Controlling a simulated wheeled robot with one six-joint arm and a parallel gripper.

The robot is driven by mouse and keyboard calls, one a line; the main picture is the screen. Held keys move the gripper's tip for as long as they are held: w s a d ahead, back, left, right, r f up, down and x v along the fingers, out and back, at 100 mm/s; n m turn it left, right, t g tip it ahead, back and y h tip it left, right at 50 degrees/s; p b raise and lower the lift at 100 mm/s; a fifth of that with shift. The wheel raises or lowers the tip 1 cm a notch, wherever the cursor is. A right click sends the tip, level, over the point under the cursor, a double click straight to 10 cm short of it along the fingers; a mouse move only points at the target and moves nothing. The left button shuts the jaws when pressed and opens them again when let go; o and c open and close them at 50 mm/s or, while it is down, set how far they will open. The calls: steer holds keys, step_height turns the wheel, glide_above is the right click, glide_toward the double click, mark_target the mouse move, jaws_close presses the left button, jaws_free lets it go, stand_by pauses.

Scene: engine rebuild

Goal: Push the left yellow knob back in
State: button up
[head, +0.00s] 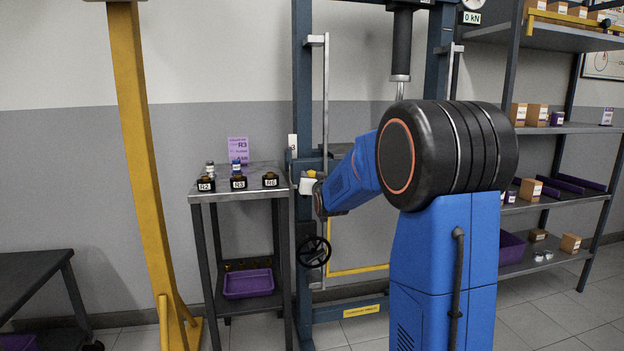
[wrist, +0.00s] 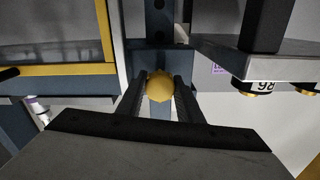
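A round yellow knob (wrist: 160,87) stands in front of the blue press post in the wrist view. My gripper (wrist: 162,83) has its two dark fingers on either side of the knob. The knob fills the space between the fingertips, and I see no clear gap on either side. In the head view my arm reaches to the left post (head: 303,75) of the blue press, and a small yellow part (head: 311,173) shows there. My fingers and the knob's shaft are mostly hidden in that view.
A grey stand (head: 197,196) left of the press holds small dark labelled blocks and a purple card (head: 238,150). A black handwheel (head: 314,252) sits below on the press. A yellow column (head: 140,150) stands left, and shelves with boxes stand right.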

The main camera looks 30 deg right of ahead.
steer(key=o, duration=0.4)
steer(key=shift+c, duration=0.2)
steer(key=shift+s, duration=0.1)
steer(key=v, duration=1.7)
steer(key=shift+s, duration=0.15)
